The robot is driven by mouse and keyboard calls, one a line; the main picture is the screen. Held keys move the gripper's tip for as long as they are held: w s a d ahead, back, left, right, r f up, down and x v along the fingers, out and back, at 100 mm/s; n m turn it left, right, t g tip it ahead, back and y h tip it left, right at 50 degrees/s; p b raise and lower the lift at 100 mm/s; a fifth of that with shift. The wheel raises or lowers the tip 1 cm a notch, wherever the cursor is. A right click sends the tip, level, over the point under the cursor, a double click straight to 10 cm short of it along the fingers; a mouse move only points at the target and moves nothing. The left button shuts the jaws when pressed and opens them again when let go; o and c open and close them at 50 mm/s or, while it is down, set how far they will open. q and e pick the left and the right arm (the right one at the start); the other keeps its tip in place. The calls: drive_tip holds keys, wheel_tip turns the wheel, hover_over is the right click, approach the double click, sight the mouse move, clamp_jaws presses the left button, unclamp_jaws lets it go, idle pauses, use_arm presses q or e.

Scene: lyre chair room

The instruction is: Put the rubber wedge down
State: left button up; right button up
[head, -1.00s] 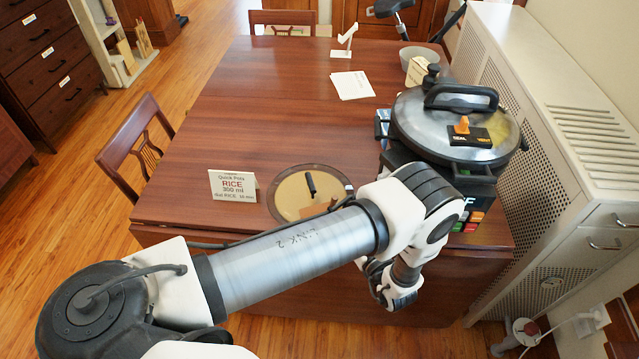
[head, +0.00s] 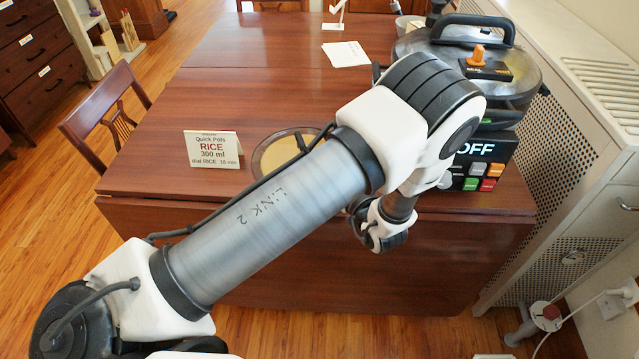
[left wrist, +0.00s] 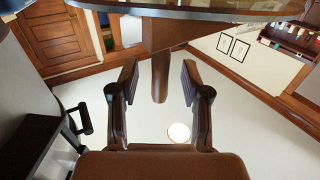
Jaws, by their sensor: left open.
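In the left wrist view my left gripper (left wrist: 159,82) is open, with one finger on each side of a narrow brown stem. The stem joins a brown tapered piece (left wrist: 178,32), which looks like the rubber wedge. Gaps show between the stem and both fingers. The piece meets a dark rounded edge at the top of that view; whether it rests on it I cannot tell. In the head view my left arm crosses the table front and hides the wedge and fingertips. My right gripper is not in view.
On the wooden table (head: 225,90) stand a RICE sign (head: 212,149), a partly covered round disc (head: 268,151), a white paper (head: 345,54) and a large lidded pot (head: 525,75). A chair (head: 100,110) stands left; a perforated radiator cover (head: 555,130) bounds the right.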

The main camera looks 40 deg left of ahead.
use_arm(q)
drive_tip(key=shift+w+a, duration=0.2)
drive_tip(key=shift+a, duration=0.15)
drive_tip(key=shift+d, duration=0.1)
clamp_jaws()
drive_tip(key=shift+r, duration=0.2)
